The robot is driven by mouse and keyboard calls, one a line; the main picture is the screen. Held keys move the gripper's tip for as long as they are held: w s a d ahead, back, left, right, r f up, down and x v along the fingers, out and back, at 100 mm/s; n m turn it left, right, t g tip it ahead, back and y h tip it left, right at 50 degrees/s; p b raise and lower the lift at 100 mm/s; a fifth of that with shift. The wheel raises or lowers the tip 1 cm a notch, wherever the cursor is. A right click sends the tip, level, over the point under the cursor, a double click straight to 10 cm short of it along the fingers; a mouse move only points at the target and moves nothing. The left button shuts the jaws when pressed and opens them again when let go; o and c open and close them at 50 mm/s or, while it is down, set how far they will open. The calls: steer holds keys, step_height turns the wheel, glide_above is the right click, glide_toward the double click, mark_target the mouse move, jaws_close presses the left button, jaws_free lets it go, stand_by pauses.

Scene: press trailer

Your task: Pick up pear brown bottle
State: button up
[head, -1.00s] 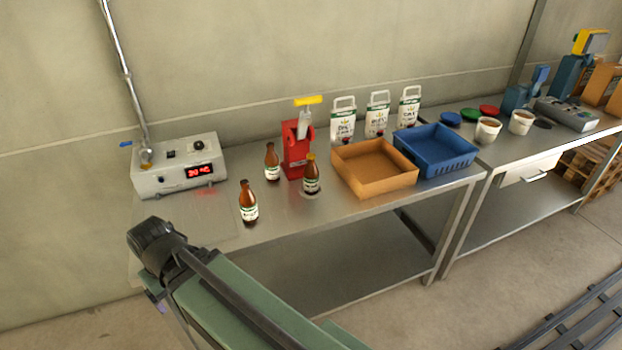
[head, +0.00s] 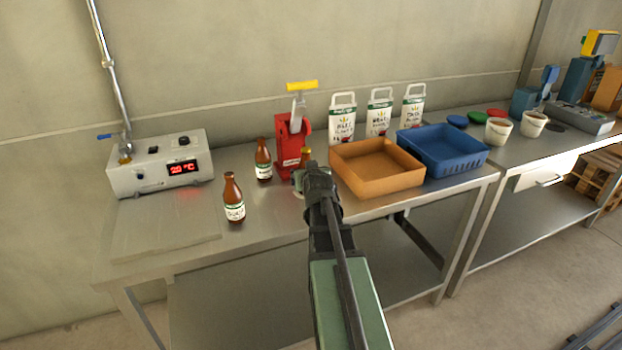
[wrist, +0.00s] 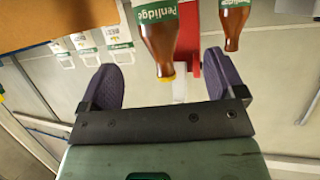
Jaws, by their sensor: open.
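Three brown bottles stand upright on the steel table; I cannot read from their labels which is pear. A yellow-capped bottle (head: 306,154) in front of the red capping press (head: 293,140) is mostly hidden by my arm in the head view. In the wrist view this bottle (wrist: 158,35) appears upside down between the two purple fingers of my gripper (wrist: 163,70). The gripper is open, with visible gaps on both sides of the bottle. A second bottle (head: 263,160) stands left of the press. A third (head: 233,198) stands nearer the front left.
An orange tray (head: 377,184) stands close right of my gripper, with a blue crate (head: 440,165) beyond. Several white pouches (head: 342,122) stand behind. A grey heater box (head: 160,164) with a red display is at left.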

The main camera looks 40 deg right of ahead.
mark_target(306, 149)
steer(key=b+x, duration=0.3)
steer(key=x, duration=0.6)
steer(key=shift+w+d+f, duration=0.1)
steer(key=shift+d+f, duration=0.05)
steer(key=shift+d, duration=0.05)
steer(key=c, duration=1.4)
step_height(306, 149, up, 11)
steer(key=p, duration=1)
steer(key=shift+f+p, duration=0.2)
steer(key=shift+p, duration=0.15)
steer(key=shift+f, duration=0.1)
